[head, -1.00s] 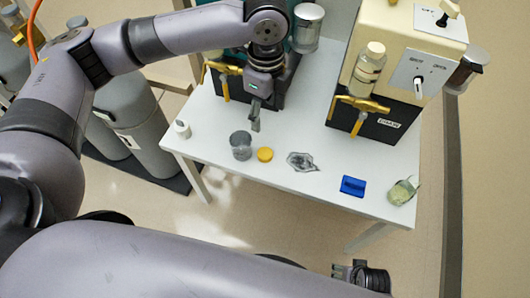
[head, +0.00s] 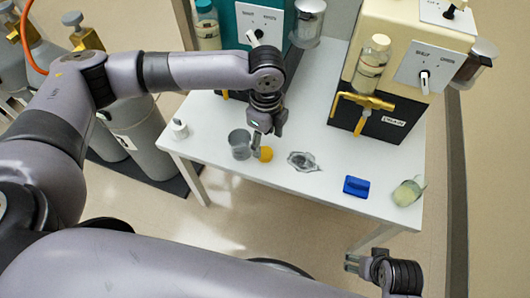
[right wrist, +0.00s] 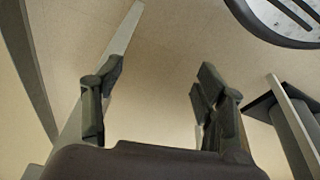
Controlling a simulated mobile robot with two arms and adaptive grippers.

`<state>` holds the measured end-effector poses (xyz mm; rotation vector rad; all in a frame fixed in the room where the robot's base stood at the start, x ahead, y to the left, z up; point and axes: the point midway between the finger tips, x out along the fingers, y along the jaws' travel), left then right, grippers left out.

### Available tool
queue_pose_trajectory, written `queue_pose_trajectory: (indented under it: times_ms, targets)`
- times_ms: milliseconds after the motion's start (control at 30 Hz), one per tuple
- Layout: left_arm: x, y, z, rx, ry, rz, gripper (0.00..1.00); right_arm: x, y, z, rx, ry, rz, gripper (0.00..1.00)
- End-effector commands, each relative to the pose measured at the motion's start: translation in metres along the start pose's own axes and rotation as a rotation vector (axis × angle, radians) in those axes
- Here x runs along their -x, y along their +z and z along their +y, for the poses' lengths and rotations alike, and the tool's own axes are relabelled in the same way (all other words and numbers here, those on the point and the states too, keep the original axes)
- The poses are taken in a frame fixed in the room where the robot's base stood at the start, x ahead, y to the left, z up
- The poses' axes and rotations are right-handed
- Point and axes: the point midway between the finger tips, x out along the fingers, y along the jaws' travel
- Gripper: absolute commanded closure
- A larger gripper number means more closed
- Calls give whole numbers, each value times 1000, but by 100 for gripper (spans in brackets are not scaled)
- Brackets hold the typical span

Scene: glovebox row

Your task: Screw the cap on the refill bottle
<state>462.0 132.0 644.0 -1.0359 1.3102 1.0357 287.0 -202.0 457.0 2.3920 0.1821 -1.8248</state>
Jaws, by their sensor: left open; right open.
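A yellow round cap (head: 266,154) lies on the white table. Beside it on the left stands a grey see-through open container (head: 239,140), perhaps the refill bottle; I cannot be sure. My left gripper (head: 257,146) points down between the container and the cap, partly in front of the cap. It is open, and I cannot tell whether it touches the cap. My right gripper (head: 354,263) is open and empty, below and in front of the table; its spread fingers also show in the right wrist view (right wrist: 160,78).
On the white table (head: 310,192) are a small white bottle (head: 179,129), a crumpled grey item (head: 302,161), a blue block (head: 356,186) and a pale green jar (head: 407,193). A cream dispenser (head: 388,70) and a teal one (head: 244,27) stand behind. Grey cylinders (head: 141,142) stand left.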

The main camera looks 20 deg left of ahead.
Motion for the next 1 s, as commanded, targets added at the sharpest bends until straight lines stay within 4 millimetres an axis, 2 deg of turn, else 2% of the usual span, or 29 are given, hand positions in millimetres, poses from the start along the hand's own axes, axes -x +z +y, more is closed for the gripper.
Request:
queue_pose_trajectory:
  times_ms: [167, 500, 600, 1000]
  targets:
    - [-4, 0, 0, 0, 1, 0, 41, 1, 0, 0, 0, 0, 1, 35]
    - [-44, 4, 1, 0, 2, -1, 41, 52, -8, 2, -3, 5, 31, 35]
    - [-50, 4, 1, 0, 0, 0, 41, 61, -8, 2, -4, 6, 34, 35]
    - [-52, 4, 1, 0, 0, 0, 41, 65, -8, 3, -4, 6, 33, 35]
